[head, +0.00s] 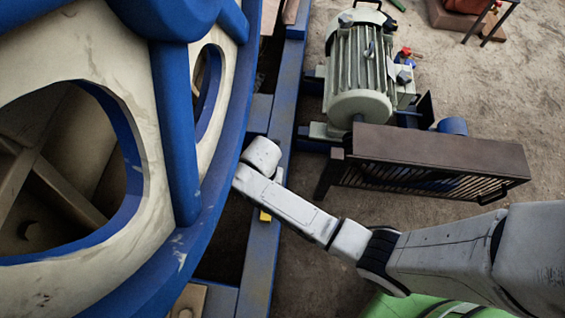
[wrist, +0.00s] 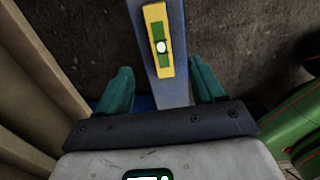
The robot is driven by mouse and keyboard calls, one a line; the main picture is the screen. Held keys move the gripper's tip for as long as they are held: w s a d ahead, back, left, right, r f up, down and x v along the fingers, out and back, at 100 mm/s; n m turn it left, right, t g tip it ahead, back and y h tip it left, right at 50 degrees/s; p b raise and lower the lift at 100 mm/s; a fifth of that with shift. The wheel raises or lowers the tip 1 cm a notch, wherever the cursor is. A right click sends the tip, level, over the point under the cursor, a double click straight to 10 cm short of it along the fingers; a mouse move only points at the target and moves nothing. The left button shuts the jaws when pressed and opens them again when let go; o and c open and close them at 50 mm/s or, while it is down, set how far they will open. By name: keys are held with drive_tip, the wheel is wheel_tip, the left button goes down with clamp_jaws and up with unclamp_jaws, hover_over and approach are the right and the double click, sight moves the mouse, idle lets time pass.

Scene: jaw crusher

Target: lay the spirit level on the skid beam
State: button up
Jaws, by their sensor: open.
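The spirit level (wrist: 159,20) is yellow with a green middle and a pale round vial. In the wrist view it lies lengthwise along the blue skid beam (wrist: 178,92), and seems to rest on its top face. In the head view a small yellow part of the level (head: 265,216) shows beside my arm; the rest is hidden. The beam (head: 262,262) runs from top to bottom there. My gripper (wrist: 160,80) is open and empty. Its teal fingers stand one on each side of the beam and the level's near end, apart from the level.
The large blue-rimmed flywheel (head: 160,130) stands close to the left of my arm. A grey motor (head: 358,65) and a brown slatted guard (head: 440,150) stand to the right. A green object (wrist: 300,120) lies at the right. Bare ground is open at the upper right.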

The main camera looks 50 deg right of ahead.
drive_tip(key=s+d+r+m, duration=0.4)
drive_tip(key=s+r+m, duration=0.3)
drive_tip(key=m, duration=0.5)
drive_tip(key=s+d+r+m+t, duration=0.1)
drive_tip(key=s+d+r+m, duration=0.2)
drive_tip(key=s+r+m, duration=0.5)
drive_tip(key=s+m, duration=0.1)
drive_tip(key=m, duration=0.4)
drive_tip(key=shift+s+d+m, duration=0.25)
drive_tip(key=shift+d+m, duration=0.05)
drive_tip(key=shift+d, duration=0.1)
wheel_tip(320, 180, up, 24)
drive_tip(key=p, duration=2.4)
drive_tip(key=shift+f, duration=0.1)
